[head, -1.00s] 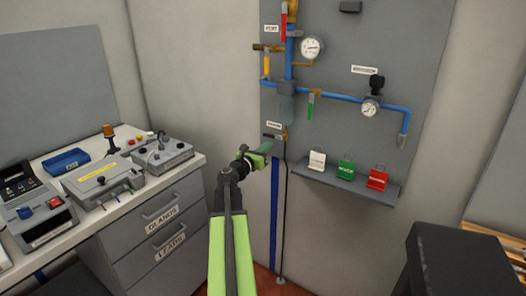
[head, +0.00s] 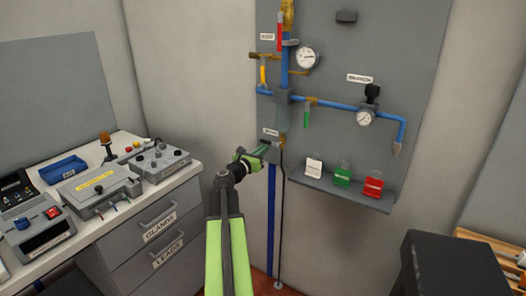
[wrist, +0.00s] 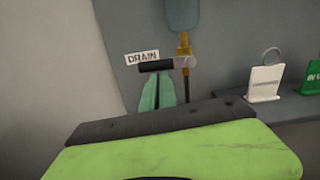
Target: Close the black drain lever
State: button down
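The black drain lever (wrist: 158,65) lies horizontal in the wrist view, pointing left from its brass valve (wrist: 184,48), under a DRAIN label (wrist: 142,57). In the head view the DRAIN label (head: 271,132) and the brass valve (head: 282,141) show low on the grey panel, just above my gripper.
A shelf (head: 340,188) with white, green and red tags sits right of the valve. A yellow lever (head: 263,75), a red lever (head: 280,38) and a green lever (head: 306,117) are higher on the panel. A black cable (head: 284,215) hangs below. A bench with drawers (head: 160,225) stands left.

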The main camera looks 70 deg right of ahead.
jog(key=w+a+f+b, duration=0.2)
jog(key=a+f+b, duration=0.2)
jog(key=a, duration=0.6)
jog(key=shift+w+a+f+b, duration=0.2)
jog(key=shift+w+a+b, duration=0.05)
jog(key=shift+w+b, duration=0.1)
